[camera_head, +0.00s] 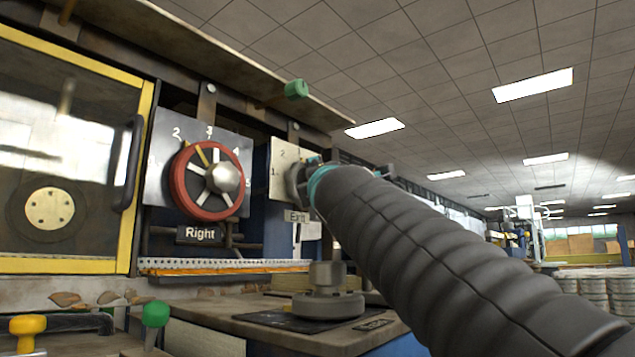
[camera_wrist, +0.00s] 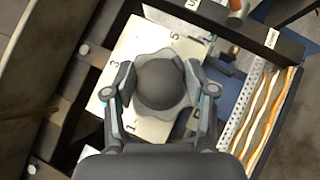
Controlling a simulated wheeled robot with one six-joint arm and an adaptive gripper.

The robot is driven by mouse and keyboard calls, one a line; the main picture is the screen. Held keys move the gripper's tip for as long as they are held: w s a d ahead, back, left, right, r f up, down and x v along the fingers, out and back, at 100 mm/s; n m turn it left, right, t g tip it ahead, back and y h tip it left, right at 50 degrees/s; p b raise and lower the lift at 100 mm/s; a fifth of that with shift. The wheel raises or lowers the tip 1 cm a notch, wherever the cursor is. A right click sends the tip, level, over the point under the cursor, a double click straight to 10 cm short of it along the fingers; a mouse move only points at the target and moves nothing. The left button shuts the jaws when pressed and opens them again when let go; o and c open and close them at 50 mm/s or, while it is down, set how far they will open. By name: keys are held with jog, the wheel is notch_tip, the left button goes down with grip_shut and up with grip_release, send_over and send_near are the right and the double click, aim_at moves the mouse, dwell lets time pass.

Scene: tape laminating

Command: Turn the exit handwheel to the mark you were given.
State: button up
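The exit handwheel (camera_wrist: 165,84) is a dark grey lobed knob with a round hub, in the middle of the wrist view. My gripper (camera_wrist: 160,77) has one finger on each side of it, both pads against its rim. Behind it is a cream dial plate (camera_wrist: 133,48), where a 3 and a 5 can be read. In the head view the dial plate (camera_head: 283,150) shows a 1 and a 2 above the "Exit" label (camera_head: 296,216). My arm hides most of the handwheel there. I cannot make out its pointer in either view.
A red handwheel (camera_head: 181,190) with a numbered plate and a "Right" label (camera_head: 200,234) is left of the exit dial. A yellow-framed door (camera_head: 142,190) is farther left. A green knob (camera_head: 296,89) sticks out above. A grey round fixture (camera_head: 328,305) stands below on the bench.

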jog(key=c, duration=0.7)
jog(key=shift+o, duration=0.2)
jog(key=shift+r+p, duration=0.15)
jog(key=shift+p, duration=0.3)
jog(key=shift+r+m+g+h+p, duration=0.1)
jog(key=shift+m+g+h+p, duration=0.25)
jog(key=shift+m+p, duration=0.35)
jog(key=shift+m+g+p, duration=0.55)
jog(key=shift+m, duration=0.05)
jog(key=m+g, duration=0.1)
jog(key=m+g+h, duration=0.1)
jog(key=shift+f+m, duration=0.2)
jog(key=shift+m, duration=0.1)
jog(key=shift+m+g, duration=0.3)
jog(key=shift+g, duration=0.2)
jog(key=shift+m+g, duration=0.5)
jog(key=shift+g, duration=0.1)
